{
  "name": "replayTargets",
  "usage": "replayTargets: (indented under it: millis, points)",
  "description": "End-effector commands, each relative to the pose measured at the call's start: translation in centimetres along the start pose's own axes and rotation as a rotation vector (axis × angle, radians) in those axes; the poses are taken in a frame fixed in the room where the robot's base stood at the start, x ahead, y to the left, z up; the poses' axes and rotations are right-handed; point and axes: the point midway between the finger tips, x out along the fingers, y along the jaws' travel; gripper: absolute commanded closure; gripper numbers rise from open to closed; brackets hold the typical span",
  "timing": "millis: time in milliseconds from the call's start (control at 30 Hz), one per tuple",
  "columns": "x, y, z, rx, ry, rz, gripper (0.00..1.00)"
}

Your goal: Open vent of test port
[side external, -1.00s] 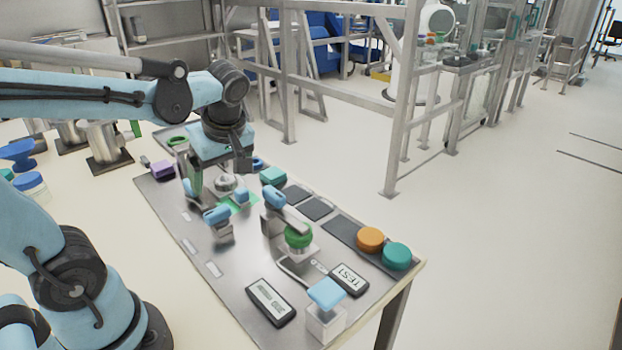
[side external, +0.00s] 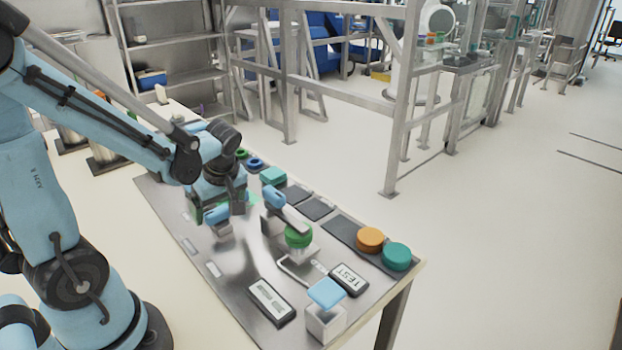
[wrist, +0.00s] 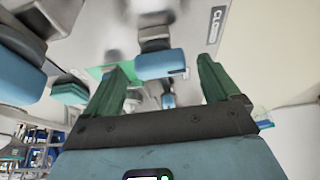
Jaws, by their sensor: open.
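Several blue-handled valves stand on the metal panel (side external: 240,275). In the wrist view, one blue handle (wrist: 160,63) lies between the two green fingers of my gripper (wrist: 158,82), with a gap on each side. A label reading "CLOSED" (wrist: 216,24) is printed beside it. In the side view, my gripper is low over the panel, by a blue handle (side external: 217,214). My gripper is open and holds nothing. Another blue handle (side external: 274,197) is to the right, on a grey lever. I cannot tell which handle is the test port vent.
A green knob (side external: 298,236) and a light-blue block (side external: 326,292) stand at the front right. Orange (side external: 370,239) and teal (side external: 397,256) caps sit along the right edge. In the wrist view, a large blue handle (wrist: 20,78) is close at left.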

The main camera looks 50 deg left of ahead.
Motion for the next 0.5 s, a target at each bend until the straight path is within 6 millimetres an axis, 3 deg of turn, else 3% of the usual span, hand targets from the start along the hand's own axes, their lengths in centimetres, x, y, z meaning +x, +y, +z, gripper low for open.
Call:
replayTargets:
  millis: [200, 500]
  points:
    - [1.08, -0.04, -0.01, -0.001, 0.000, 0.000, 0.11]
    - [1.20, -0.05, 0.00, 0.000, 0.000, 0.000, 0.11]
